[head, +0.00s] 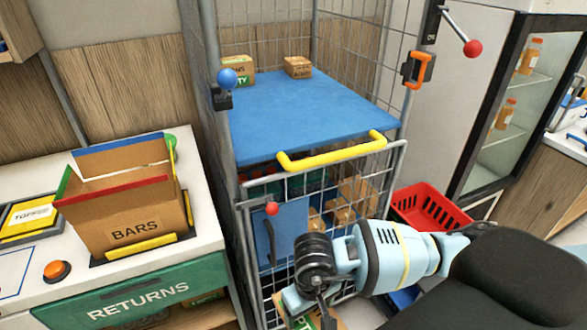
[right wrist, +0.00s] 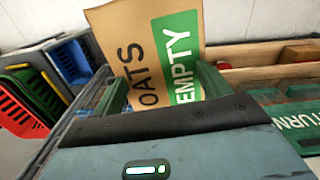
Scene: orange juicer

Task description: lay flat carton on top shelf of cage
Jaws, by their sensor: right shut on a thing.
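The cage's top shelf (head: 300,115) is a blue board with a yellow handle along its front. Two small cartons stand at its back: one with a green label (head: 240,70) and a plain brown one (head: 298,67). My right gripper (head: 308,306) is low in front of the cage, below the shelf. In the right wrist view the gripper (right wrist: 163,90) is shut on a flat brown carton (right wrist: 140,40) marked OATS and EMPTY. Only a small part of that carton (head: 330,320) shows in the head view. My left gripper is not in view.
The cage's wire front (head: 370,165) and side posts border the shelf. A BARS carton (head: 125,200) stands open on the RETURNS counter (head: 205,235) at left. A red crate (head: 430,208) is right of the cage. The shelf's front is clear.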

